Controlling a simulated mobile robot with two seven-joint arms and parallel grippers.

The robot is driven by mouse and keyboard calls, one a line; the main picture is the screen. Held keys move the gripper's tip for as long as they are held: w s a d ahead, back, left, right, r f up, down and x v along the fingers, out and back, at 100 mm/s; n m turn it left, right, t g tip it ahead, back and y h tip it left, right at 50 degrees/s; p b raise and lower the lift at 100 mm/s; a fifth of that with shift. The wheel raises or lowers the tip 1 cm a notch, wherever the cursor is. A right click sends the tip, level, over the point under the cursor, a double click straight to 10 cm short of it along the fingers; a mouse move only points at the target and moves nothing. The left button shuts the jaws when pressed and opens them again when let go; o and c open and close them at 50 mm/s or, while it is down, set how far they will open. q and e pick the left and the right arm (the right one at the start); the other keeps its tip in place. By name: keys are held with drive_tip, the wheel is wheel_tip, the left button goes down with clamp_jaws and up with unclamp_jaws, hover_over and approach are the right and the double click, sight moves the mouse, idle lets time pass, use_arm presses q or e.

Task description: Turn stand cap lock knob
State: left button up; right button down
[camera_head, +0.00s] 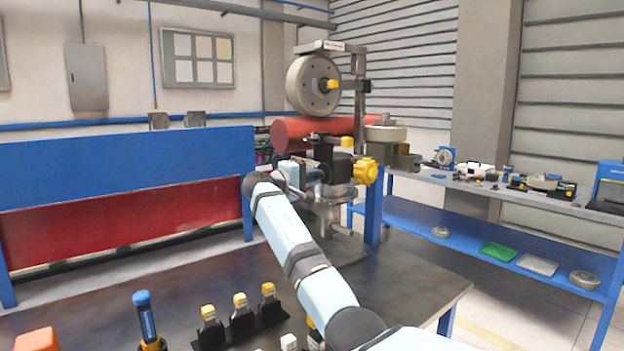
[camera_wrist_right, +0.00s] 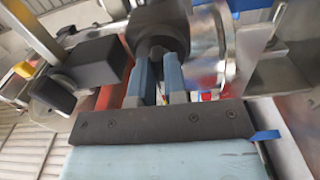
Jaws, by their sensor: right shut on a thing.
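The stand (camera_head: 337,205) rises from the dark table in the middle of the head view, with a wheel-like disc (camera_head: 313,85) and a yellow knob (camera_head: 366,170) on it. My right arm reaches up to it from the lower right. My right gripper (camera_head: 305,170) is at the stand's left side, left of the yellow knob. In the right wrist view the gripper's two blue-grey fingers (camera_wrist_right: 157,62) are shut on a dark round knob (camera_wrist_right: 160,22). Their tips partly hide where they touch it. My left gripper is not in view.
A red cylinder (camera_head: 300,131) lies behind the stand. Yellow-capped bottles (camera_head: 240,315) and a blue-handled tool (camera_head: 144,315) stand at the table's front. A blue and red panel (camera_head: 120,190) is at the left. A blue shelf bench (camera_head: 470,242) with parts is at the right.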

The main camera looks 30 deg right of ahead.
idle(0.3)
drive_tip(key=c, duration=1.2)
unclamp_jaws()
drive_tip(key=shift+o, duration=0.2)
drive_tip(key=s+a, duration=0.1)
drive_tip(key=a, duration=1.2)
drive_tip(key=shift+a, duration=0.4)
drive_tip(key=shift+s+f, duration=0.15)
